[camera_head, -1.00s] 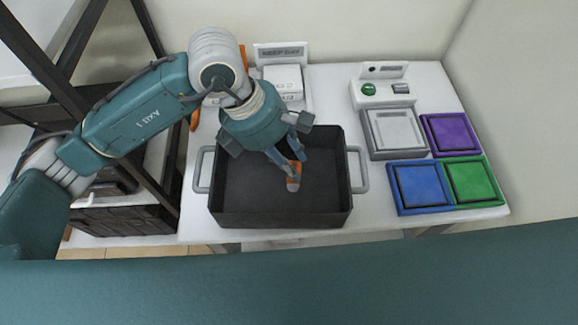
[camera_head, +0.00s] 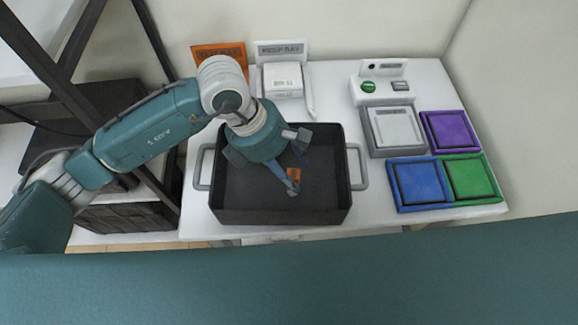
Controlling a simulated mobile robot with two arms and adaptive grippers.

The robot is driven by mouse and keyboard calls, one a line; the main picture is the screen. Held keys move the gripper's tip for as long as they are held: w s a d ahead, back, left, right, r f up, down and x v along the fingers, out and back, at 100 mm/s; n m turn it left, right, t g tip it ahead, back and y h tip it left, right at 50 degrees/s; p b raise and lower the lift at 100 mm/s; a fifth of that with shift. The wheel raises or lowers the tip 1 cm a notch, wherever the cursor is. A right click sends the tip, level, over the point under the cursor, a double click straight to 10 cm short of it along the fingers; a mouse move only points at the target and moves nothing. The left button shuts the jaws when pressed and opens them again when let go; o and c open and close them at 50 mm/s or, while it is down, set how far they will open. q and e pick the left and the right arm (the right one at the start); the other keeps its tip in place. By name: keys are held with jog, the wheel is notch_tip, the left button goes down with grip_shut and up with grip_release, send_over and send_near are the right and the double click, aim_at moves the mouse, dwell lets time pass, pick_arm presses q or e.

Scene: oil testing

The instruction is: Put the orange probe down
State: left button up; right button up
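The orange probe (camera_head: 294,175) shows as a small orange piece between the fingers of my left gripper (camera_head: 292,173), inside the black tray (camera_head: 282,216). My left gripper points down into the tray from the upper left, and its fingers appear closed on the probe. The fingers hide part of the probe. I cannot tell whether the probe touches the tray floor. The visible tray floor around it is empty. My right gripper is not in view.
A labelled white box (camera_head: 282,78) and an orange sign (camera_head: 217,54) stand behind the tray. A white device (camera_head: 392,128) and blue (camera_head: 420,184), green (camera_head: 470,179) and purple (camera_head: 449,132) square trays stand to the right. Dark frame bars are at the left.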

pick_arm(q)
jog(key=shift+r, duration=0.2)
jog(key=shift+w+a+r, duration=0.1)
jog(key=shift+a+r, duration=0.05)
jog(key=shift+r, duration=0.1)
jog(key=b+v, duration=0.3)
jog(key=v, duration=0.8)
jog(key=shift+r, duration=0.15)
